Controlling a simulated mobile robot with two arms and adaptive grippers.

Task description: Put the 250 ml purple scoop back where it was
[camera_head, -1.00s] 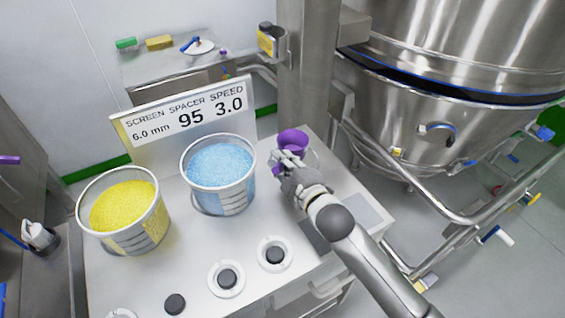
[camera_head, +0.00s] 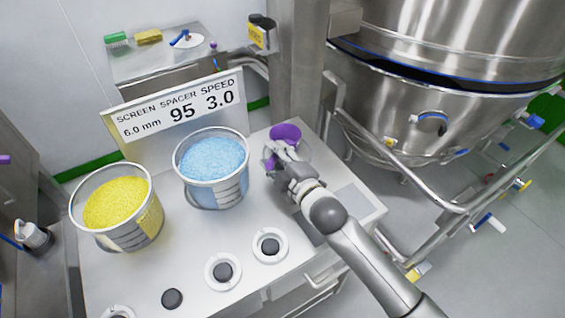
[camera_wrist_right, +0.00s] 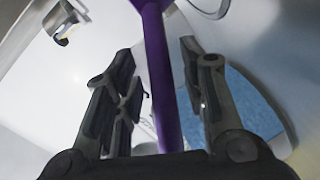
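The purple scoop (camera_head: 286,132) is at the back right of the white worktop, right of the blue bucket, its bowl facing up. A clear outline shows around it; I cannot tell what it is. My right gripper (camera_head: 277,157) is at the near side of the scoop. In the right wrist view the purple handle (camera_wrist_right: 160,75) runs between the two dark fingers of the right gripper (camera_wrist_right: 157,75), with gaps on both sides, so the gripper looks open around it. The handle's lower end is hidden behind the gripper's base. My left gripper is not in view.
A bucket of blue granules (camera_head: 215,190) and a bucket of yellow granules (camera_head: 130,228) stand left of the scoop. A sign (camera_head: 180,108) is behind them. Round black-and-white knobs (camera_head: 223,271) line the front. A large steel vessel (camera_head: 440,60) stands right.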

